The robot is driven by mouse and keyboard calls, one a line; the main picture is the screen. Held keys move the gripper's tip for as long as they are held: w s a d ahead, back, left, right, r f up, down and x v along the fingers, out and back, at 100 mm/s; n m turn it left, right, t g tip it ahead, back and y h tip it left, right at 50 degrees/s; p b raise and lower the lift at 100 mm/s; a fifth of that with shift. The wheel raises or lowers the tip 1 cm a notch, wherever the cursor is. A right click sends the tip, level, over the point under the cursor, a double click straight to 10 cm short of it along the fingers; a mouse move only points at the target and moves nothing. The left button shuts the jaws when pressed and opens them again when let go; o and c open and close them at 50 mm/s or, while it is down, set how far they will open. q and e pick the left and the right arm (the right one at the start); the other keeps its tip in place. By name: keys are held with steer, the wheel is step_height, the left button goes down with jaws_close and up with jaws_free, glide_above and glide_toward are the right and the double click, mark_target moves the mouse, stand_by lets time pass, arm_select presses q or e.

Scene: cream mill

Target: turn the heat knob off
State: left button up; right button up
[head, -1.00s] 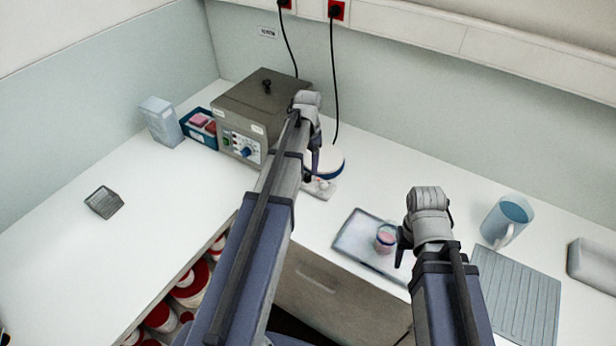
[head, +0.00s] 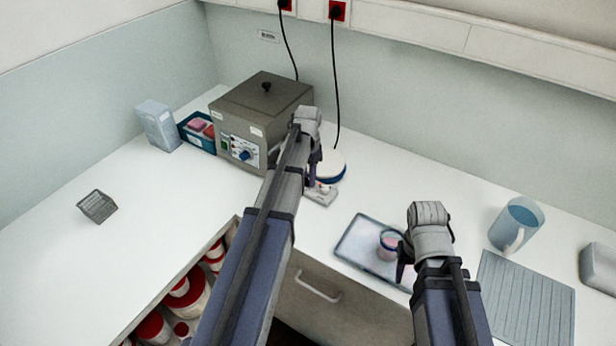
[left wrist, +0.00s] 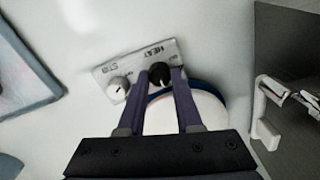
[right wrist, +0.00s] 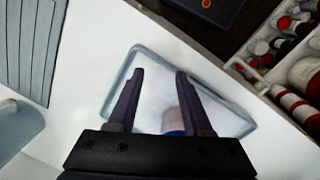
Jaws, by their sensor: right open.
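The hotplate (head: 330,168) has a round white top with a blue rim and a small pale control panel (head: 321,195) in front. A small white mark shows on the heat knob. My right gripper (right wrist: 160,74) is open above the tray (head: 349,242), near a small jar (head: 389,244).
A grey water bath (head: 262,105) with its own dial stands behind left of the hotplate. A jug (head: 516,225) and ribbed mat (head: 527,300) lie to the right. An open drawer of red-lidded jars (head: 190,290) is below. The left counter is mostly clear.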

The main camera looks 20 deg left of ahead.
arm_select(q)
jaws_close()
steer(key=shift+n, duration=0.3)
steer(key=n, duration=0.3)
steer(key=shift+n, duration=0.3)
steer(key=n, duration=0.3)
steer(key=shift+n, duration=0.3)
steer(key=n, duration=1.1)
steer(key=shift+n, duration=0.4)
steer(key=n, duration=0.4)
steer(key=shift+n, duration=0.3)
